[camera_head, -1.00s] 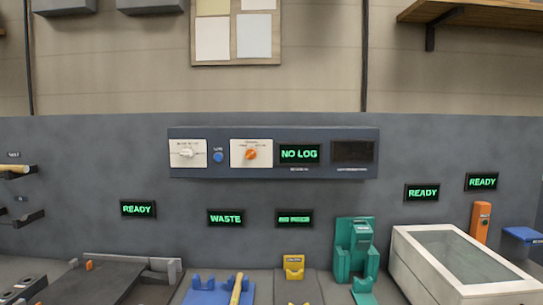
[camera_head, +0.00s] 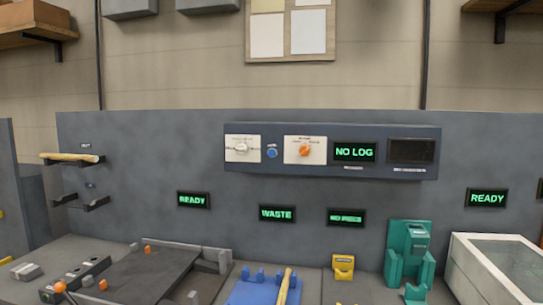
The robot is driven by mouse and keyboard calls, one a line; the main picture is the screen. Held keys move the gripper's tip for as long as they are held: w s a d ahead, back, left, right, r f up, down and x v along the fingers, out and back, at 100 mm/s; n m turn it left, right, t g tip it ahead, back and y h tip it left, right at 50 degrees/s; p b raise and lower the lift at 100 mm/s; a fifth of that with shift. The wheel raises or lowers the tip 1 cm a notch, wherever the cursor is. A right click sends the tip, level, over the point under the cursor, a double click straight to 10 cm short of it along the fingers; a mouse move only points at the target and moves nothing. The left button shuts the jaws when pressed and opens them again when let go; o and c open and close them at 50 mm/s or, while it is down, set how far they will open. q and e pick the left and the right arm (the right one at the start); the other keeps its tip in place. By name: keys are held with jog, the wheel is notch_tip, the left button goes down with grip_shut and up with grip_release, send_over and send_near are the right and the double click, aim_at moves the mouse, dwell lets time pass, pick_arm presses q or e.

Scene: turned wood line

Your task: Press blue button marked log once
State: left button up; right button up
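The blue button (camera_head: 272,153) is small and round, set in the dark blue control panel (camera_head: 330,173) on the grey back wall. It sits between a white plate with a white knob (camera_head: 241,148) and a white plate with an orange knob (camera_head: 305,150). A tiny label above the button is too small to read. The display (camera_head: 355,152) to its right reads "NO LOG" in green. The display at the panel's right end (camera_head: 411,150) is dark. Neither of my grippers is in view.
Below the panel are displays reading "READY" (camera_head: 193,200) and "WASTE" (camera_head: 277,214). On the bench stand a blue holder (camera_head: 255,292) with a wooden piece, a yellow block (camera_head: 343,267), a green fixture (camera_head: 407,255) and a white-framed box (camera_head: 470,272). A wall rack holds a wooden rod (camera_head: 72,158).

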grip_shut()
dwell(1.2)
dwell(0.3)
